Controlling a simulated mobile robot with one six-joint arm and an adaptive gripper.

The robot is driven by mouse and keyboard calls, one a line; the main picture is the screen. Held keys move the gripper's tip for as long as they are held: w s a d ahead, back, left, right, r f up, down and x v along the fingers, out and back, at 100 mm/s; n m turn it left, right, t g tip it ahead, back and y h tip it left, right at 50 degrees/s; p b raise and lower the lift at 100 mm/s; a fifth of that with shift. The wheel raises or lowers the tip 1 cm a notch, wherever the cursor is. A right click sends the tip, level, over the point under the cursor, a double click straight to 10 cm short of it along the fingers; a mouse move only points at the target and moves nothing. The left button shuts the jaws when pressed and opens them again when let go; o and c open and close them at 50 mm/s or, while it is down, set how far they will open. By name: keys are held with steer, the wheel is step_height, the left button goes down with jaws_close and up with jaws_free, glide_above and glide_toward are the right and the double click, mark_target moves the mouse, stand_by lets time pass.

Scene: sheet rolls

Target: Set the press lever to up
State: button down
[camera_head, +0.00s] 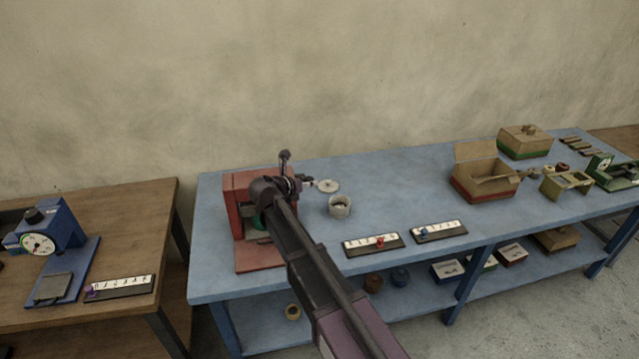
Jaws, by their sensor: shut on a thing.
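The red press (236,217) stands at the left end of the blue bench, with a red base plate reaching toward the front edge. My arm comes up from the bottom right and covers much of the press. My gripper (298,184) is at the upper right side of the press, shut on what appears to be its lever. The lever is mostly hidden by my wrist and fingers, so I cannot tell its angle clearly. A dark upright piece shows just above my wrist; I cannot tell whether it is lever or gripper. A green part shows inside the press.
A beige cup (339,207) and a pale disc (328,185) are close right of my gripper. Two marked slider strips (357,245) (452,228) lie near the front edge. An open box (484,184) stands farther right. A wooden table (140,212) with a blue gauge (62,232) is left.

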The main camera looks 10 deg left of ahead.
steer(key=shift+w+d+r+p, duration=0.1)
steer(key=shift+w+r+p, duration=0.25)
steer(key=shift+r, duration=0.25)
steer(key=shift+w+r+p, duration=0.25)
steer(key=shift+r+p, duration=0.2)
steer(key=shift+r, duration=0.1)
steer(key=shift+w+r+p, duration=0.4)
steer(key=shift+w+r, duration=0.05)
steer(key=shift+a, duration=0.2)
steer(key=shift+c, duration=2.4)
jaws_free()
steer(key=shift+w, duration=0.1)
steer(key=shift+o, duration=0.9)
steer(key=shift+d, duration=0.1)
steer(key=shift+w+f, duration=0.1)
steer(key=shift+w, duration=0.05)
steer(key=shift+s, duration=0.25)
